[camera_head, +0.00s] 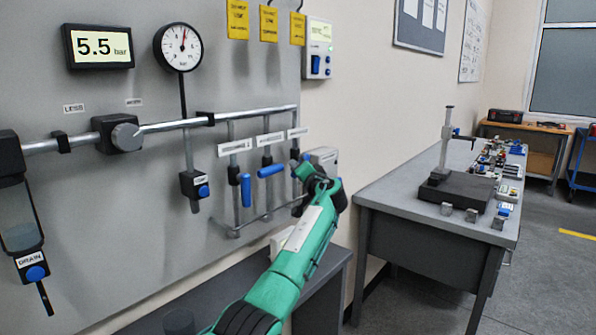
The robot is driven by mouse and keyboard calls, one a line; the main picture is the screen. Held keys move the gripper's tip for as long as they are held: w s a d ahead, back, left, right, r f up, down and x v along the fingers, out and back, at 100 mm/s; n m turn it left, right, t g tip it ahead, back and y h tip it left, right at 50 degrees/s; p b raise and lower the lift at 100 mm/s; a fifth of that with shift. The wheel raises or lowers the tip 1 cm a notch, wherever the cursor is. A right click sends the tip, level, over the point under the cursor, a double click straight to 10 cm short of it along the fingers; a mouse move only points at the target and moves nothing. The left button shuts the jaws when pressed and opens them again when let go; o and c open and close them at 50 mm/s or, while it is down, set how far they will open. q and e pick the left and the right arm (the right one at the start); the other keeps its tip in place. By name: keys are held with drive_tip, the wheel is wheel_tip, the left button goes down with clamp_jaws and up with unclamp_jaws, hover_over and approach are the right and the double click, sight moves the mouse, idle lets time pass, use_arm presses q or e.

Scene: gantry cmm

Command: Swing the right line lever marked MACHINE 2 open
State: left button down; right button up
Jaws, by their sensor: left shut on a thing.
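The pipe panel (110,220) carries three short drop lines under white labels. The left drop line has a blue lever (246,190) that hangs straight down. The middle one has a blue lever (270,171) that lies close to level. The right line lever (306,156), under the right label (298,132), shows only as a small blue piece. My left gripper (302,168) is at this lever and shut on it. The gripper and green arm hide most of the lever, so its angle cannot be told. The label print is too small to read. My right gripper is out of view.
A gauge (183,47) and a display reading 5.5 bar (98,46) are upper left. A drain valve (32,268) hangs at far left. A grey table (400,208) with a black block and stand is right of my arm. Open floor lies at far right.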

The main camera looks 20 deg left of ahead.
use_arm(q)
drive_tip(key=c, duration=1.2)
unclamp_jaws()
drive_tip(key=shift+c, duration=0.2)
drive_tip(key=shift+s+d+f, duration=0.15)
drive_tip(key=shift+s+d, duration=0.1)
drive_tip(key=shift+d, duration=0.15)
drive_tip(key=r+b+v, duration=0.1)
drive_tip(key=v, duration=1.1)
drive_tip(key=shift+s+d+f, duration=0.25)
drive_tip(key=shift+s+f, duration=0.05)
drive_tip(key=shift+f, duration=0.15)
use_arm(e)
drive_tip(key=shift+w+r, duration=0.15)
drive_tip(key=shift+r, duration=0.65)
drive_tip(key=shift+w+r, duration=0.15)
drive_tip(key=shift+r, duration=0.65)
